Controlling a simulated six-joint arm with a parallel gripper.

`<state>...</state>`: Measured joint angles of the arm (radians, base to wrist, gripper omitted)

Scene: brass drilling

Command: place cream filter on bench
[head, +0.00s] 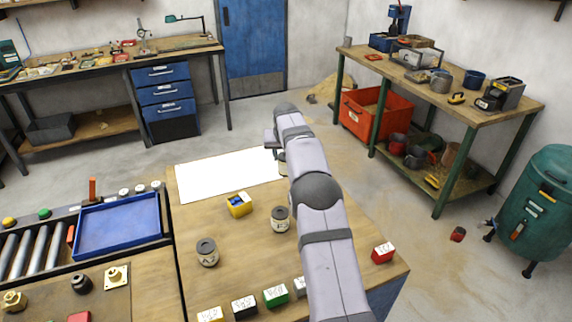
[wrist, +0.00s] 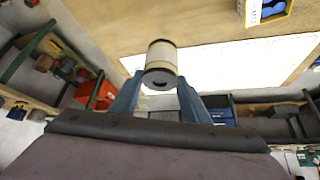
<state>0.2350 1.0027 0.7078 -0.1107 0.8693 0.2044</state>
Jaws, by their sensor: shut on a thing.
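My gripper (wrist: 160,82) is shut on the cream filter (wrist: 161,59), a short cream cylinder with dark ends, held between the blue fingertips in the wrist view. In the head view the filter (head: 282,164) shows partly behind my arm, by the right end of the white sheet (head: 225,176) on the wooden bench (head: 237,281). I cannot tell whether it touches the surface. Two similar canisters stand upright on the bench: one (head: 280,218) beside my arm, another (head: 207,252) nearer the front left.
A yellow box with blue contents (head: 239,205) sits near the sheet. Several small labelled boxes line the front edge, and a red box (head: 383,252) stands right of my arm. A blue tray (head: 118,225) lies left. Most of the white sheet is clear.

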